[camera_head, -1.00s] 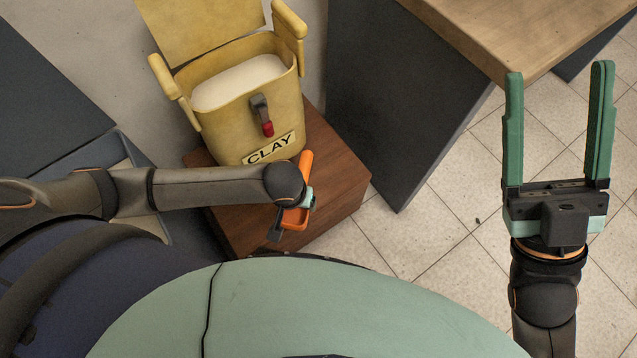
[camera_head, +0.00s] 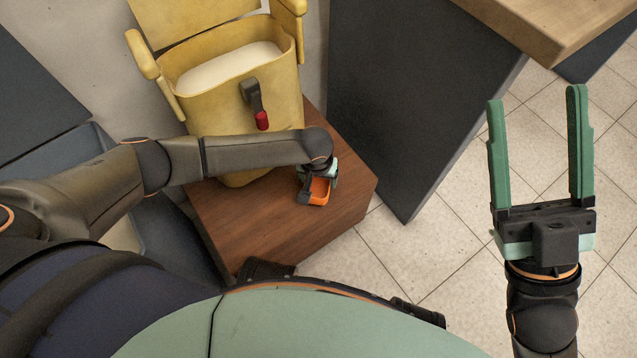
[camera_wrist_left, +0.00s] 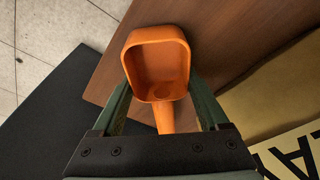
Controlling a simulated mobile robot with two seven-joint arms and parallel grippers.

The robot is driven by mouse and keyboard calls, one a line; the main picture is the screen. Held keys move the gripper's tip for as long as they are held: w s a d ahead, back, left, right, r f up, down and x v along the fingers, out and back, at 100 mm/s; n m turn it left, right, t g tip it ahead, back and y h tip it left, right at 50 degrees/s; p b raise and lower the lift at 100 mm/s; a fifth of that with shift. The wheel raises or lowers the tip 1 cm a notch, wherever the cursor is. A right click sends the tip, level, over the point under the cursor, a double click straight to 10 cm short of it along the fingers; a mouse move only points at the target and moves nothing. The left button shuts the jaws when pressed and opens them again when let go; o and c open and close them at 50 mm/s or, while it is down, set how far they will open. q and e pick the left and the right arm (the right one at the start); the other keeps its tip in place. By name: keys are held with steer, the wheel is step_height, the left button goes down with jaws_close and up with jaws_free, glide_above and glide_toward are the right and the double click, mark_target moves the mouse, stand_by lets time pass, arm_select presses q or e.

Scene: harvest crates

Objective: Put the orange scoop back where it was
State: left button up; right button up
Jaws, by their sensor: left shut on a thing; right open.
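The orange scoop (camera_head: 319,190) is held by my left gripper (camera_head: 318,178), over the right part of the brown wooden block. In the left wrist view the scoop (camera_wrist_left: 157,68) has its open bowl facing the camera, and its handle runs back between the green fingers. I cannot tell whether it touches the wood. The yellow clay bin (camera_head: 285,85) stands open at the back of the block, with pale material inside. My right gripper (camera_head: 540,150) is open and empty over the tiled floor at the right.
The brown block (camera_head: 255,225) has bare top in front of the bin. A dark panel (camera_head: 410,100) under a wooden tabletop (camera_head: 530,20) stands close on the right. A grey-blue container (camera_head: 75,160) is at the left. Tiled floor (camera_head: 450,240) is clear.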

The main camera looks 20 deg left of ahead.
arm_select(q)
steer(key=shift+f, duration=0.6)
steer(key=shift+r, duration=0.1)
arm_select(e)
steer(key=shift+w+f, duration=0.1)
steer(key=shift+f, duration=0.3)
arm_select(q)
steer(key=o, duration=1.4)
